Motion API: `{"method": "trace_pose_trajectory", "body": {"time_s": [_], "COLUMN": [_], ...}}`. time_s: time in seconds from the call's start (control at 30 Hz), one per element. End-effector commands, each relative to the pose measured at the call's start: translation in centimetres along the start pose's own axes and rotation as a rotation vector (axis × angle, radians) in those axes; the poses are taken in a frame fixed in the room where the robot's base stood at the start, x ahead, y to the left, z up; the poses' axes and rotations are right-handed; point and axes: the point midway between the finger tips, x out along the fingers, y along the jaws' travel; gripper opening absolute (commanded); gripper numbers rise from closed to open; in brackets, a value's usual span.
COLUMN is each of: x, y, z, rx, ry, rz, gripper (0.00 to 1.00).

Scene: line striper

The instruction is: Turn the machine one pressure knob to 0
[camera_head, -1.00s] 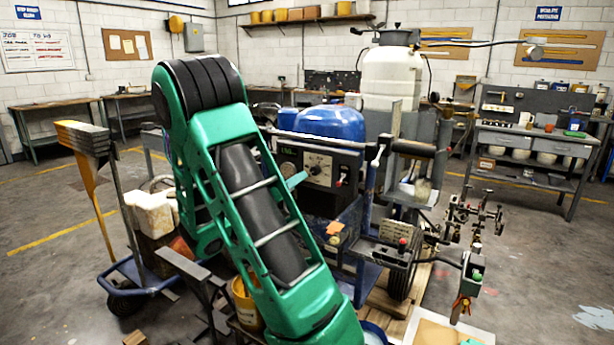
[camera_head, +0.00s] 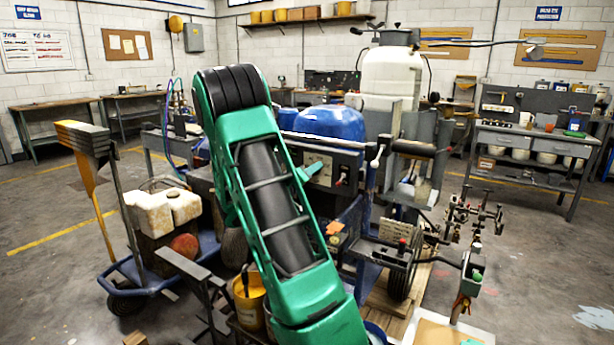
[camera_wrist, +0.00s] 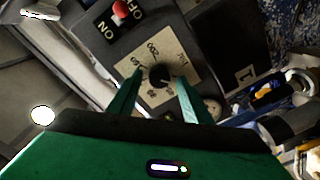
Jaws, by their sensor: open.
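The pressure knob (camera_wrist: 160,75) is a small round black knob on a pale square dial plate (camera_wrist: 150,58) with printed numbers, seen at a tilt in the wrist view. My gripper (camera_wrist: 159,79) is open, with one green finger on each side of the knob. I cannot tell whether the fingers touch it, nor which number the knob points to. In the head view the machine (camera_head: 330,124) has a blue top and a front panel with the pale dial plate (camera_head: 318,168), partly covered by my green arm.
A red switch (camera_wrist: 120,8) with an ON label sits near the dial in the wrist view. A dark panel (camera_wrist: 222,40) lies on its right. In the head view, white jugs (camera_head: 165,208) stand on a cart to the left, and open floor lies at the right.

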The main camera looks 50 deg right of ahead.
Motion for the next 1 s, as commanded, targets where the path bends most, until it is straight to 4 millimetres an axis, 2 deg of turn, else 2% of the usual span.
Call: {"method": "trace_pose_trajectory", "body": {"time_s": [0.17, 0.2, 0.3, 0.37, 0.8, 1.0], "x": [-0.01, -0.01, -0.02, -0.03, -0.08, -0.1], "y": [-0.01, -0.01, -0.01, -0.03, -0.21, -0.26], "z": [0.01, 0.01, 0.01, 0.01, 0.02, 0.03], "rx": [0.0, 0.0, 0.0, 0.0, -0.127, -0.13], "ry": [0.0, 0.0, 0.0, 0.0, -0.005, -0.005], "rz": [0.0, 0.0, 0.0, -0.001, -0.008, -0.009], "gripper": [0.45, 0.4, 0.16, 0.03, 0.04, 0.04]}}
